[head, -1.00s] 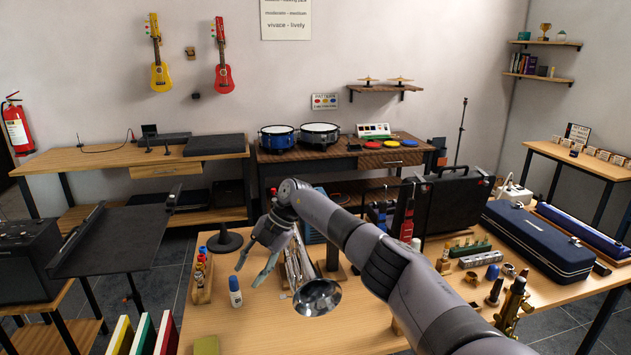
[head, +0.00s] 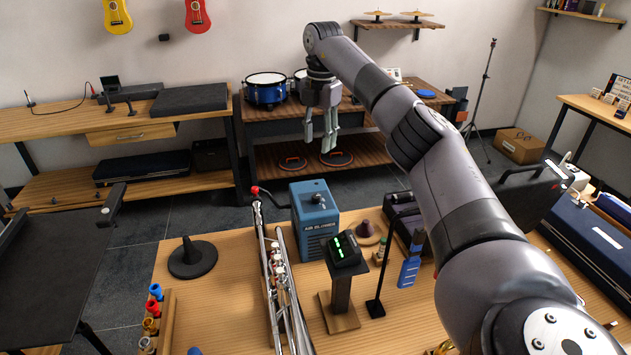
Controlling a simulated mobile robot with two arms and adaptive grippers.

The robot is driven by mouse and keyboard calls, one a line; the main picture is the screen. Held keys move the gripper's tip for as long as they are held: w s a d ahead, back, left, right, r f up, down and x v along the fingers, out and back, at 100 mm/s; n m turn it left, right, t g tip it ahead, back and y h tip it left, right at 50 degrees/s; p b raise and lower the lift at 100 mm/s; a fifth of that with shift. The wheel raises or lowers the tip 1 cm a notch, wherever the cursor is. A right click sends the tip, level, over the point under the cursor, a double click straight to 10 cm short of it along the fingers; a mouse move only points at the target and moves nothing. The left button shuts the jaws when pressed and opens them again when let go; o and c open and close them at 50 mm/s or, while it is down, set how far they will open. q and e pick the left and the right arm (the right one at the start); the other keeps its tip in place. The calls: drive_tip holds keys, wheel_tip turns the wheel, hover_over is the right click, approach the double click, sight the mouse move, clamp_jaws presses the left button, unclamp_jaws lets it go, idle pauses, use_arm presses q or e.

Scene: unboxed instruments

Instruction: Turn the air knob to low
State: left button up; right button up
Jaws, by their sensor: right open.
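My left gripper is out of view.
A silver trumpet (head: 283,285) stands left of the blower, near a red-tipped black tube (head: 256,190). A lit display on a post (head: 343,250) stands in front. A black cone stand (head: 192,258) is to the left. Bare table lies between stand and trumpet.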

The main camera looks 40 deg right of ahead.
sight(316, 196)
drive_tip(key=f+p, duration=0.1)
drive_tip(key=f, duration=0.7)
drive_tip(key=f+p, duration=0.1)
drive_tip(key=f, duration=0.7)
drive_tip(key=shift+w+a, duration=0.15)
drive_tip(key=shift+a, duration=0.05)
drive_tip(key=shift+w+f, duration=0.1)
drive_tip(key=shift+f, duration=0.4)
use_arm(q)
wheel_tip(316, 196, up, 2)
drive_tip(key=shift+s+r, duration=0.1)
use_arm(e)
clamp_jaws()
